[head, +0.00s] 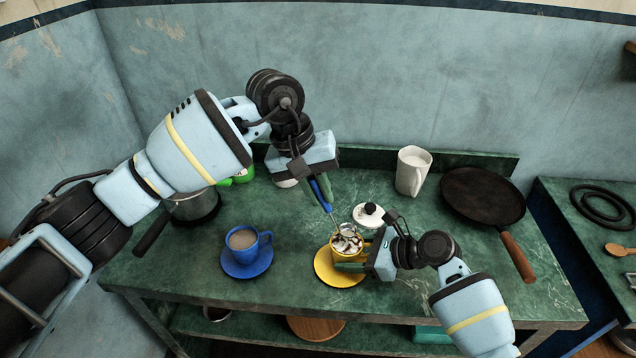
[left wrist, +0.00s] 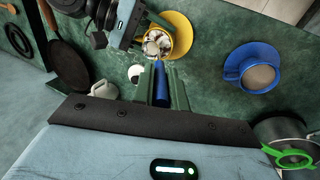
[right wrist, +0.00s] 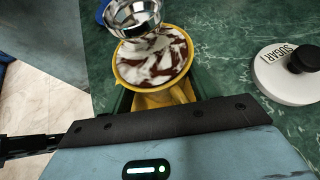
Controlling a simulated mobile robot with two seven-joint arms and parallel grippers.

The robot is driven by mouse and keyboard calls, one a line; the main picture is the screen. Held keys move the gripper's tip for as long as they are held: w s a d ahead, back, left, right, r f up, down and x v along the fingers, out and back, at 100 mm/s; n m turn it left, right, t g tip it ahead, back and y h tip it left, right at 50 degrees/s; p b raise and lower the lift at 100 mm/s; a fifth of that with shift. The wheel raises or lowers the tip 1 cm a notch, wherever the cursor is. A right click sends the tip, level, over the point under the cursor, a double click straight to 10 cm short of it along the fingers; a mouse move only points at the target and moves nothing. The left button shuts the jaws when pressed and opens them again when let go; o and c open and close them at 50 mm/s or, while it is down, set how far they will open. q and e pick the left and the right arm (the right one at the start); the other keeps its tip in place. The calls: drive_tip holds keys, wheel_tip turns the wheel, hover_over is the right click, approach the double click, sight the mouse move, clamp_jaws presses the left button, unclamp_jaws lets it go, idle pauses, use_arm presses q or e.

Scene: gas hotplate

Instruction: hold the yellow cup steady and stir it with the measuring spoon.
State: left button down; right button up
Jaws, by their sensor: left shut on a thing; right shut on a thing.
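The yellow cup (head: 335,250) is at the front middle of the green table, over its yellow saucer (head: 333,277). It holds a brown drink streaked with white, clear in the right wrist view (right wrist: 160,98). My right gripper (head: 352,261) is shut on the cup from the right. My left gripper (head: 318,190) is above and behind the cup, shut on the blue handle (left wrist: 161,78) of the measuring spoon. The spoon's metal bowl (right wrist: 134,16) is at the cup's far rim in the right wrist view. I cannot tell whether it touches the drink.
A blue cup (head: 243,238) of drink stands on a blue saucer to the left. A white sugar lid (head: 368,216) lies just behind the yellow cup. A white pitcher (head: 411,170) and a frying pan (head: 483,195) are at the right; a pot (head: 193,206) is at the left.

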use_arm(q)
drive_tip(key=shift+f, duration=2.7)
drive_tip(key=shift+w, duration=0.1)
